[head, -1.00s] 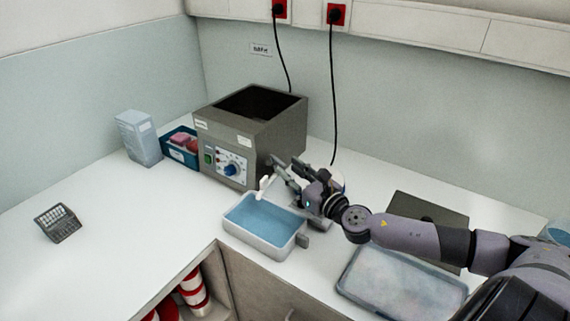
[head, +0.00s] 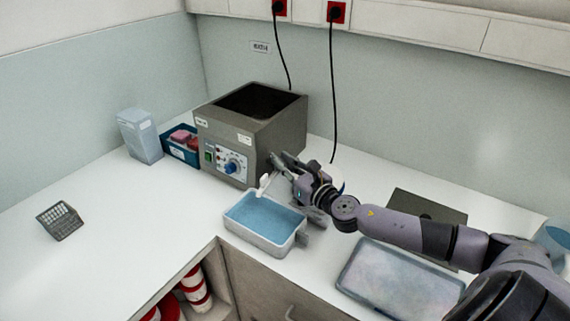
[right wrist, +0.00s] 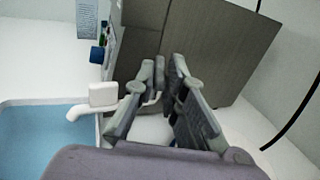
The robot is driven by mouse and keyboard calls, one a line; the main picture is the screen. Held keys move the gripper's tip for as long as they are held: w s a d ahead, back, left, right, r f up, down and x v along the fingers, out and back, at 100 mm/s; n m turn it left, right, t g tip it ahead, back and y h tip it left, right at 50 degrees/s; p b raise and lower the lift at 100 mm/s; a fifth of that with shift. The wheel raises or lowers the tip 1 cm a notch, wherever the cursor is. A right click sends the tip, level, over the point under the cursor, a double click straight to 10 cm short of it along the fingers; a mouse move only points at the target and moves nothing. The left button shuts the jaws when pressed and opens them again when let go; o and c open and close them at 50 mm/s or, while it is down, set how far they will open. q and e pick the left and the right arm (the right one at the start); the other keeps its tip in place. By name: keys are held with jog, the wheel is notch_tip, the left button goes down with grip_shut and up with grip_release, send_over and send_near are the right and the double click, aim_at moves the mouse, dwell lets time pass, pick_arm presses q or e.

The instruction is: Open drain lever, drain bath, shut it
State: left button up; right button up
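The bath (head: 268,142) is a grey box with an open top and a control panel, and its inside looks dark. A white drain tap (head: 264,184) sticks out low on it, with its spout at the edge of a pan (head: 253,239) of blue liquid. In the right wrist view the tap (right wrist: 103,94) has a thin white lever (right wrist: 150,101) reaching to my left-hand finger, which partly hides it. My right gripper (head: 281,166) is beside the bath wall, right of the tap. Its fingertips (right wrist: 168,65) are nearly together with nothing visible between them. My left gripper is out of view.
A blue bin (head: 181,152) with pink items and a pale container (head: 140,136) stand left of the bath. A wire basket (head: 60,221) is farther left. A shallow tray (head: 352,285) and a dark plate (head: 405,207) lie under my right arm. The left counter is mostly clear.

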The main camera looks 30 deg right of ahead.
grip_shut()
